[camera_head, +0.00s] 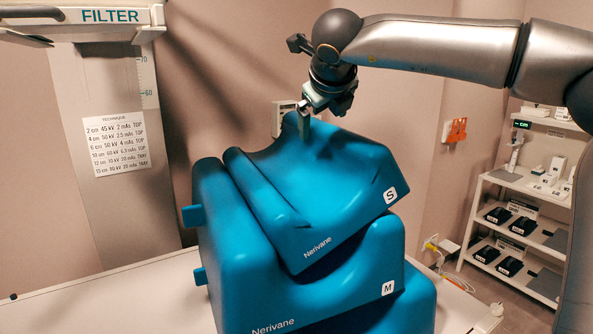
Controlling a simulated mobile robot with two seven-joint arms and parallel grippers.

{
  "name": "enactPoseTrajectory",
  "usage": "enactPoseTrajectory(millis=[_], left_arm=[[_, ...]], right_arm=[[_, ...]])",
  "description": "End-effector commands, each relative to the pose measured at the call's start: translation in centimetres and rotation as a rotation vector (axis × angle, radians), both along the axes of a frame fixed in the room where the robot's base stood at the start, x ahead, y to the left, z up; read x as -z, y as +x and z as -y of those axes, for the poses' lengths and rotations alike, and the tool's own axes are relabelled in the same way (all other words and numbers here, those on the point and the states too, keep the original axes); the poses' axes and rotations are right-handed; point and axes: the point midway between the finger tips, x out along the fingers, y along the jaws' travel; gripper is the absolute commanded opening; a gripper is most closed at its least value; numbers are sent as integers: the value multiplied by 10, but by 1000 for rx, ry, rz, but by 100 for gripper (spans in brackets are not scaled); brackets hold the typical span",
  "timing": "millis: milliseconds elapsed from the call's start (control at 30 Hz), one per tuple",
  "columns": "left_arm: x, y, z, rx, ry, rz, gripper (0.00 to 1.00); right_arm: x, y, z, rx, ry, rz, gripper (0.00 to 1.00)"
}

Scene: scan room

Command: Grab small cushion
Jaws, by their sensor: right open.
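The small cushion (325,215) is blue, marked "S" and "Nerivane". It lies tilted on top of the medium cushion (345,288), which is blue and marked "M". My right gripper (304,122) points down at the raised far edge of the small cushion. It is open, with one finger showing in front of that edge. The other finger is largely hidden, and I cannot tell whether the jaws touch the cushion. My left gripper is not in view.
The cushions stand stacked on a white table (100,300). A grey column with a technique chart (117,147) stands behind at the left, under a "FILTER" housing (85,20). A white shelf (512,182) with small boxes and black items is at the right.

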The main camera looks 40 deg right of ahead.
Motion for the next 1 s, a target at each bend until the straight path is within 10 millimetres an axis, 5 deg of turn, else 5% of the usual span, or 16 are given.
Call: enactPoseTrajectory(millis=[400, 700, 1000], left_arm=[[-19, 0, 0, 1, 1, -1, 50], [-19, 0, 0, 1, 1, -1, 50], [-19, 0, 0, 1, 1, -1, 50]], right_arm=[[26, 32, 28, 0, 2, -1, 100], [30, 34, 29, -1, 1, 2, 99], [29, 34, 29, -2, 0, 2, 65]])
